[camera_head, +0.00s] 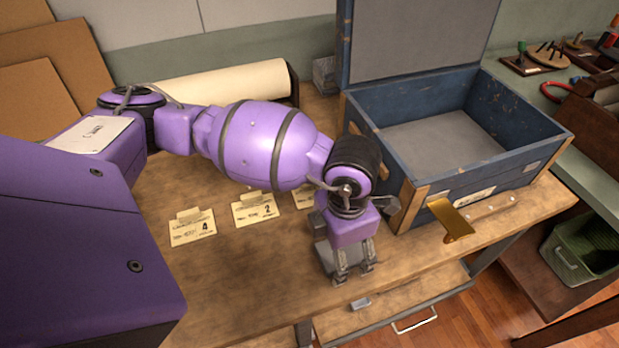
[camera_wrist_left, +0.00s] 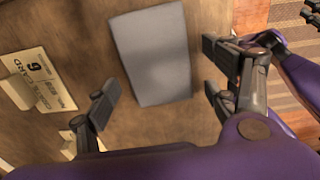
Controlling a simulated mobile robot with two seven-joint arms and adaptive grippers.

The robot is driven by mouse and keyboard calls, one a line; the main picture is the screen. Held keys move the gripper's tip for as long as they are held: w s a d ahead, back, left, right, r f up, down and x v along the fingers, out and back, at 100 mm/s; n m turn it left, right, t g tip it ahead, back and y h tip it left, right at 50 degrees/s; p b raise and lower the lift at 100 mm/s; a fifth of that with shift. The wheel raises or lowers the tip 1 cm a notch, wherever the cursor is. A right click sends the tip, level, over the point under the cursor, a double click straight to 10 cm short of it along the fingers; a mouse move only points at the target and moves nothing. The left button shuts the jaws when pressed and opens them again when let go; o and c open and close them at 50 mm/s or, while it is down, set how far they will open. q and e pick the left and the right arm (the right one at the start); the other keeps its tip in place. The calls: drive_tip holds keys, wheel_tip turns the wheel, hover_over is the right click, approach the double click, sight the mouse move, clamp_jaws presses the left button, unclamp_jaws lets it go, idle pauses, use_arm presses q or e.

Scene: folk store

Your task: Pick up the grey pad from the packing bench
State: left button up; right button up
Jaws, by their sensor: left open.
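The grey pad (camera_wrist_left: 152,55) is a flat rectangle lying on the wooden packing bench (camera_head: 240,290), near its front edge. In the head view the pad (camera_head: 325,262) is partly hidden by my left gripper (camera_head: 354,271). My left gripper points down over the pad and is open. In the wrist view its fingers (camera_wrist_left: 162,85) are spread to either side of the pad's near end, with nothing between them gripped. Whether the fingertips touch the pad or bench cannot be told.
Cards (camera_head: 193,227) lie on the bench to the left. A paper roll (camera_head: 230,90) is behind the arm. A drawer (camera_head: 400,305) is below the front edge.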

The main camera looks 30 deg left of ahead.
use_arm(q)
drive_tip(key=shift+w+f, duration=0.15)
idle(0.3)
drive_tip(key=shift+c, duration=0.3)
drive_tip(key=c, duration=0.8)
